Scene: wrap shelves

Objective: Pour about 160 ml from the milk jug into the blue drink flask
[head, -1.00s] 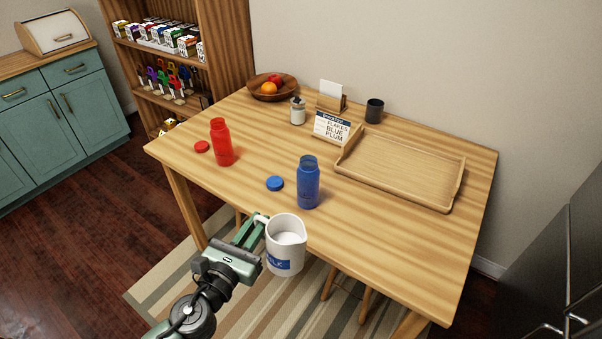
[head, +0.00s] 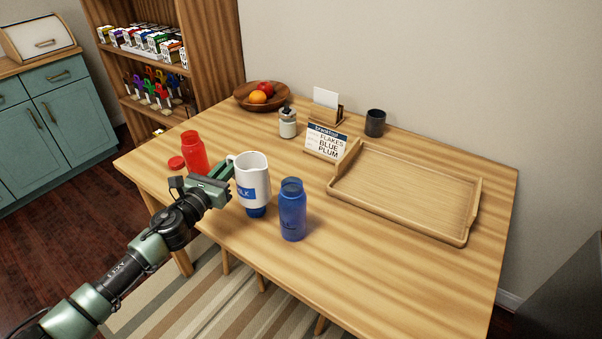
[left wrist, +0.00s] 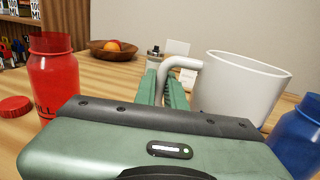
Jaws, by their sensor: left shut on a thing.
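The white milk jug (head: 252,180) with a blue label is held upright, just left of the blue drink flask (head: 292,212). My left gripper (head: 228,172) is shut on the jug's handle; the left wrist view also shows the jug (left wrist: 240,88) with its handle between the green fingers (left wrist: 166,85). The blue flask stands open and upright on the table, and its edge shows in the left wrist view (left wrist: 298,138). A blue lid (head: 256,212) lies partly hidden below the jug. My right gripper is not in view.
A red flask (head: 194,152) and red lid (head: 176,163) stand left, close behind my left gripper. A wooden tray (head: 400,208), sign (head: 325,144), small jar (head: 287,124), dark cup (head: 375,122) and fruit bowl (head: 243,101) are further back. The front right tabletop is clear.

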